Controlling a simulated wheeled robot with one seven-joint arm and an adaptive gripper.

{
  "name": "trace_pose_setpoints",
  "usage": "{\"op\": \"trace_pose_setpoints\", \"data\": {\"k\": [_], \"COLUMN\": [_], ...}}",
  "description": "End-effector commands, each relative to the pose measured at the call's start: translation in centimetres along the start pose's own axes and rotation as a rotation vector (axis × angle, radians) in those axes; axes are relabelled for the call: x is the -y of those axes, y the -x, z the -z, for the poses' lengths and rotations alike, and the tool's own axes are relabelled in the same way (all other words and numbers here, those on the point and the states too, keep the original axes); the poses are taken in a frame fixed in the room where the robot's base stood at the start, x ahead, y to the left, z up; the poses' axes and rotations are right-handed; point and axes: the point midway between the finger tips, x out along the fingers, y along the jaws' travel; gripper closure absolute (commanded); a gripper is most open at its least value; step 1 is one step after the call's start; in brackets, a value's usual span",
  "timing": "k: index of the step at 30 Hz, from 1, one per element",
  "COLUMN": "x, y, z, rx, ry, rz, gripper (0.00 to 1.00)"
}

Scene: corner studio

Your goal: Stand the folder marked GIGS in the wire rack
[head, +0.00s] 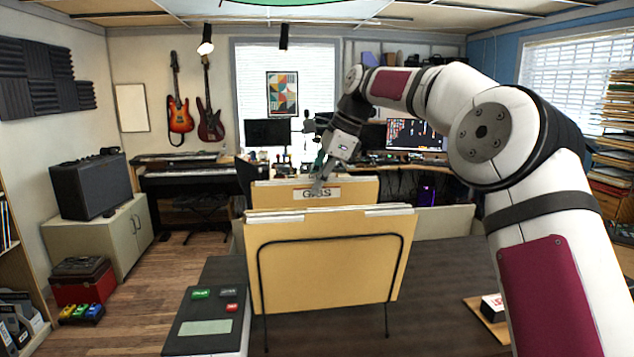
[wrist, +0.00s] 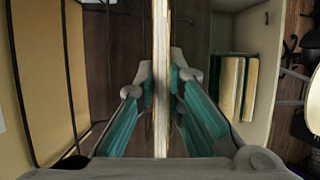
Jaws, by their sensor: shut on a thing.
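The tan folder marked GIGS (head: 358,187) is upright, its white label facing me, behind the wire rack in the head view. My gripper (head: 322,188) is shut on its top edge. In the wrist view the folder (wrist: 161,60) shows edge-on between the teal-padded fingers (wrist: 160,100). The black wire rack (head: 330,237) stands on the dark table, with tan folders (head: 325,275) upright in it. The rack's wires (wrist: 68,60) show at the left in the wrist view, apart from the held folder. The held folder's lower part is hidden in the head view.
A pale open bin (head: 447,218) stands behind the rack; in the wrist view it (wrist: 262,60) holds several folders. A grey device (head: 208,325) with green and red keys is at the table's front left. The dark tabletop (head: 445,270) right of the rack is clear.

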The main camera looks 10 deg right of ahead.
Motion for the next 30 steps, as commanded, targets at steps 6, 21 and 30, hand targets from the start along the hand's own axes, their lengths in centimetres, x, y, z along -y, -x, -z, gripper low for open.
{"op": "trace_pose_setpoints", "data": {"k": [6,21,30], "x": [0.0,0.1,0.1], "y": [0.0,1.2,7.0], "z": [0.0,0.0,0.0], "rx": [0.000,-0.001,0.000], "ry": [0.000,0.000,0.000], "rz": [0.000,0.002,0.004], "gripper": [0.72,0.67,0.67]}}
